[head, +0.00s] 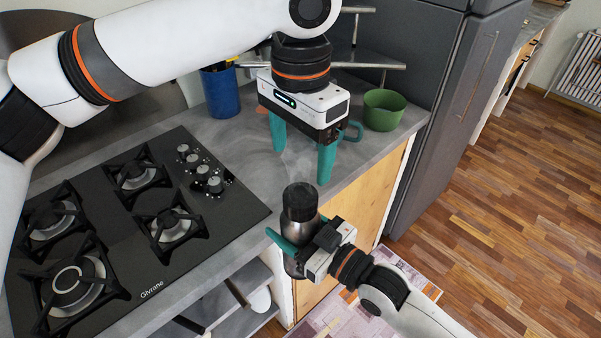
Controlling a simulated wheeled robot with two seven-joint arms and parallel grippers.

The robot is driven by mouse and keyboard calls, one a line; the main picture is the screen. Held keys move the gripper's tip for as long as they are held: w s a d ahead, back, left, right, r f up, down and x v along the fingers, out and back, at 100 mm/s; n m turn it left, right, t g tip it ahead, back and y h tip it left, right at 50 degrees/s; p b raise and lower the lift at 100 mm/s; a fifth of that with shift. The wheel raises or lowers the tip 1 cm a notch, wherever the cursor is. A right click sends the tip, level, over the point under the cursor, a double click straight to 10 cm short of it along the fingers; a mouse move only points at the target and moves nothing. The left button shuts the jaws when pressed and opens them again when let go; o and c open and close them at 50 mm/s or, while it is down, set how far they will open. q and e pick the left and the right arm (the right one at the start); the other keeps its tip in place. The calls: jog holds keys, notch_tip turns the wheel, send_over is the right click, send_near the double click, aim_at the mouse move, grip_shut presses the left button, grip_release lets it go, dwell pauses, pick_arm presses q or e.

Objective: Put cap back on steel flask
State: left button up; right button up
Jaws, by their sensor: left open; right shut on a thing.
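My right gripper (293,240) is shut around the flask's body from the right. My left gripper (301,166) is open, with its teal fingers pointing down, above and behind the flask. Nothing shows held between those fingers.
A black gas hob (150,285) fills the counter at left. A blue cup (221,92) and a green bowl (384,112) stand at the back. A dark fridge (440,120) stands at right.

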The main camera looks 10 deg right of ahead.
pick_arm(q)
notch_tip(320, 180, up, 2)
jog(key=shift+r, duration=0.1)
dwell(0.6)
